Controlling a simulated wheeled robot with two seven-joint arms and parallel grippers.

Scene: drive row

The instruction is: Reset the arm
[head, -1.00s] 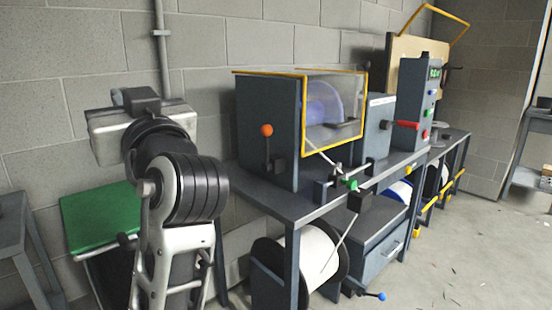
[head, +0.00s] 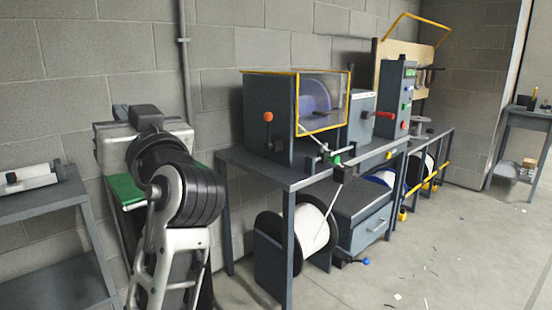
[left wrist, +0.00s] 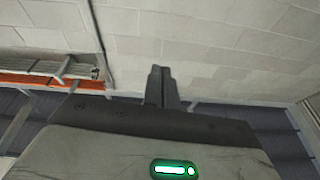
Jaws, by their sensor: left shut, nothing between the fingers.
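My left arm (head: 185,195) rises from the bottom of the head view, folded up, with its pale hand at the top in front of the block wall. My left gripper (head: 146,112) shows there as a small dark block, pointing away from me. In the left wrist view its two dark fingers (left wrist: 160,72) are together, with nothing between them, against the wall. My right arm and gripper are in neither view.
A grey bench (head: 275,180) with a guarded machine (head: 270,110) stands right of my arm, with a white spool (head: 310,228) below. A green-topped stand (head: 124,190) is partly behind my arm. A grey table (head: 40,204) stands left. The floor at right is mostly clear, with scattered scraps.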

